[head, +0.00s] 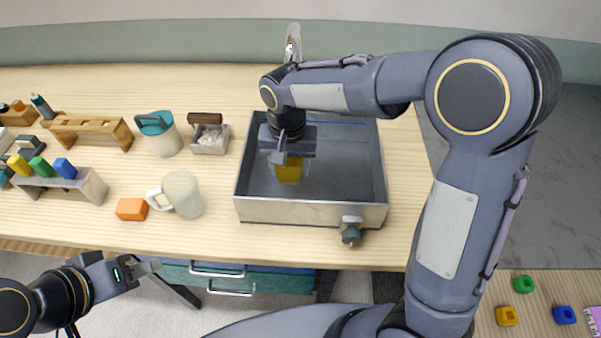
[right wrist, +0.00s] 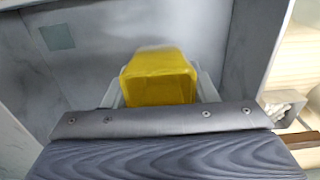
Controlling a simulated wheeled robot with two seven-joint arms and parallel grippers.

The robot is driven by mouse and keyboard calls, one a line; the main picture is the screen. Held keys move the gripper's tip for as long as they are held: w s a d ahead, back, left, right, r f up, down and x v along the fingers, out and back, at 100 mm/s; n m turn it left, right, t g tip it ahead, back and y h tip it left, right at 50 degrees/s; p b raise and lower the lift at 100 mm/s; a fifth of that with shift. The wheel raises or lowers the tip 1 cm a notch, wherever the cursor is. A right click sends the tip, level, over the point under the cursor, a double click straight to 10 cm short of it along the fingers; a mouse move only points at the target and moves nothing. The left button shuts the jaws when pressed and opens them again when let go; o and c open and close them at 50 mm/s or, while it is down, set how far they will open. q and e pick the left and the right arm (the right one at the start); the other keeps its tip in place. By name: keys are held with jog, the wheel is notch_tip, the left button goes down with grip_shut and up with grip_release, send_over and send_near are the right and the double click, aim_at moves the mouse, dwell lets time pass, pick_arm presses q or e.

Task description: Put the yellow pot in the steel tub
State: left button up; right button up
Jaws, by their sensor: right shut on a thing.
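My right gripper (head: 287,158) points down over the tub and is shut on the pot. In the right wrist view the yellow pot (right wrist: 158,78) sits between the fingers, with grey tub walls around it. I cannot tell whether it touches the tub floor. My left gripper (head: 152,267) is low at the left, in front of the counter, away from the tub.
A white mug (head: 182,195), an orange block (head: 131,209), a teal-topped jar (head: 159,134) and a small grey box (head: 210,138) stand left of the tub. A rack with coloured blocks (head: 58,180) is farther left. Bare counter lies right of the tub.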

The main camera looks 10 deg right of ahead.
aim_at(299, 177)
jog(key=shift+w+d+f, duration=0.25)
jog(key=shift+d+f, duration=0.2)
jog(key=shift+f, duration=0.2)
jog(key=shift+w+d+f, duration=0.25)
jog(key=shift+d+f, duration=0.2)
jog(key=shift+f, duration=0.15)
jog(key=f, duration=0.3)
jog(key=shift+w+d+f, duration=0.1)
jog(key=shift+d, duration=0.2)
jog(key=shift+f, duration=0.35)
jog(key=shift+f, duration=0.1)
jog(key=o, duration=1)
jog(key=shift+o, duration=0.2)
notch_tip(299, 177, up, 11)
jog(key=shift+f, duration=0.1)
jog(key=shift+r, duration=0.8)
